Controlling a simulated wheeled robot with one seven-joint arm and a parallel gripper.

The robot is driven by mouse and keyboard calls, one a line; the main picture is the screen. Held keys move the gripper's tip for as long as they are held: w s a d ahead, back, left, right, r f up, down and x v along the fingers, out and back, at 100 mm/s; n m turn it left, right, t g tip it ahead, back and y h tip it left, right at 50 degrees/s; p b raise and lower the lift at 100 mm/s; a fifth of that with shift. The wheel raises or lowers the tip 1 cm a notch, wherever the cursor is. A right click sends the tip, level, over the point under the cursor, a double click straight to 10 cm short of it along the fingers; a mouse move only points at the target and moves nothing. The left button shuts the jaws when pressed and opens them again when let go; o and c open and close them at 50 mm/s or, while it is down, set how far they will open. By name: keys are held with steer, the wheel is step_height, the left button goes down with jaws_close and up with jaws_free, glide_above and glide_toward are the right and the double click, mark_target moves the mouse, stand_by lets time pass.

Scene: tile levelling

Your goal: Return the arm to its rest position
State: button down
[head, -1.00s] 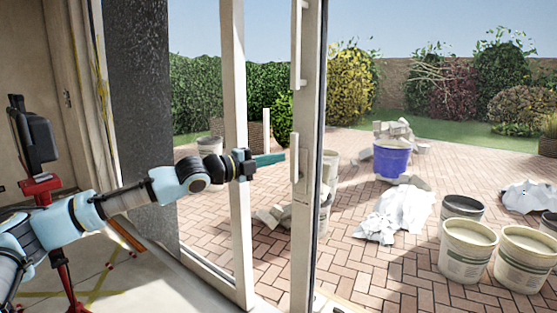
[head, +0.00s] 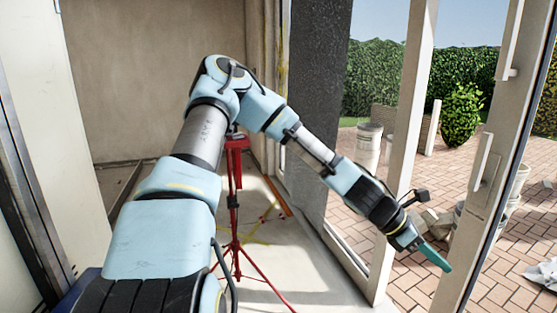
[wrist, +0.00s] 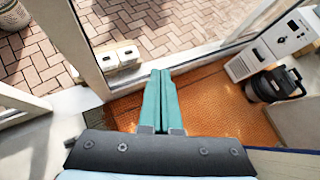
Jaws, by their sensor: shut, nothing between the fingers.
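My arm spans the head view, rising from the bottom left, bending at the top and reaching down to the right. My gripper (head: 436,258) has teal fingers and is in front of the glass door frame at the right. In the wrist view its two teal fingers (wrist: 161,98) lie side by side, closed, with nothing between them. They are above an orange floor patch (wrist: 205,100) near a door sill.
A red tripod (head: 236,200) stands behind my arm. The door frame (head: 490,150) is close to my gripper. Buckets (head: 369,145) stand on the brick paving outside. In the wrist view a white box (wrist: 285,40) and a dark canister (wrist: 275,84) stand at the right.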

steer(key=w+a+f+m+t+y, duration=0.1)
steer(key=w+a+m+y, duration=0.15)
steer(key=a, duration=0.55)
steer(key=w+a+f+m+t+y, duration=0.1)
steer(key=w+a+m, duration=0.1)
steer(key=a+m, duration=0.35)
steer(key=w+a+f+m+t+y, duration=0.1)
steer(key=w+a+m+y, duration=0.1)
steer(key=a, duration=0.7)
steer(key=a+r+m+t+y, duration=0.1)
steer(key=a+r+m+y, duration=0.1)
steer(key=a, duration=0.8)
steer(key=s+a+r+m+t+y, duration=0.1)
steer(key=a+r+m, duration=0.4)
steer(key=a, duration=0.6)
step_height(320, 180, up, 2)
steer(key=shift+s+r+y, duration=0.15)
steer(key=shift+r+y, duration=0.05)
steer(key=shift+y, duration=0.35)
